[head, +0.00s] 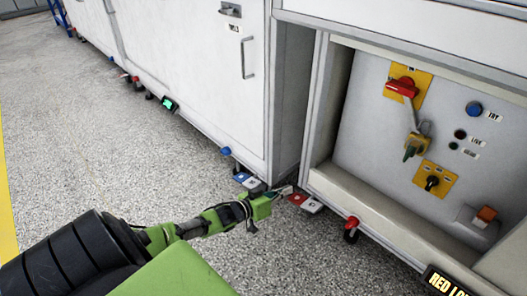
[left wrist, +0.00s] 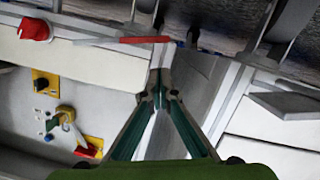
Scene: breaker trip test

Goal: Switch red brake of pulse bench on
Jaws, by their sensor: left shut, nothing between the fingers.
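A small flat red pedal (head: 297,199) with a white plate (head: 312,206) beside it sits near the floor at the corner of the right bench (head: 340,183). I take this pedal to be the red brake. In the left wrist view the red pedal (left wrist: 146,40) lies just beyond my fingertips. My left gripper (head: 285,190) is shut and empty, its tips close to the pedal; I cannot tell whether they touch. Its green fingers (left wrist: 164,85) meet at the tips in the left wrist view. My right gripper is not in view.
A red-topped caster (head: 350,228) stands to the right. The bench panel holds a red switch handle (head: 402,87). A black sign (head: 445,284) begins "RED LO". The grey floor at left is clear.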

